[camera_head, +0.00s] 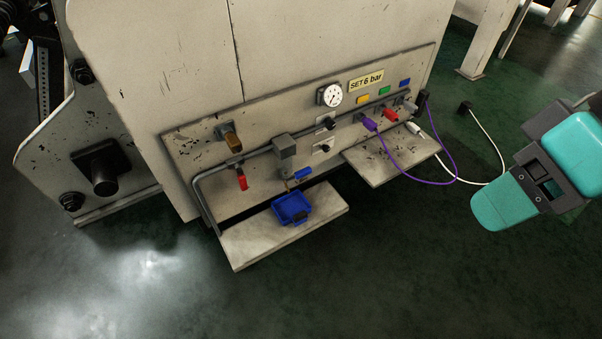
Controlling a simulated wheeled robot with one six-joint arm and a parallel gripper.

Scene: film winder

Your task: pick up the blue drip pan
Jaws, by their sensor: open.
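The blue drip pan (287,203) is a small open square tray. It sits on the left pale ledge (245,247) at the foot of the machine panel, below a grey block with a blue lever (303,174). A small dark piece (299,217) is at its near side; I cannot tell whether it is a handle. Nothing holds the pan. Teal and grey links of my arm show at the right edge, well apart from the pan. My gripper's fingers do not show.
A grey pipe (205,207) bends down at the ledge's left. A red lever (241,179) hangs above the ledge. A second ledge (385,163) is to the right, with a purple cable (410,172) and a white cable (480,184) looping nearby. The floor in front is clear.

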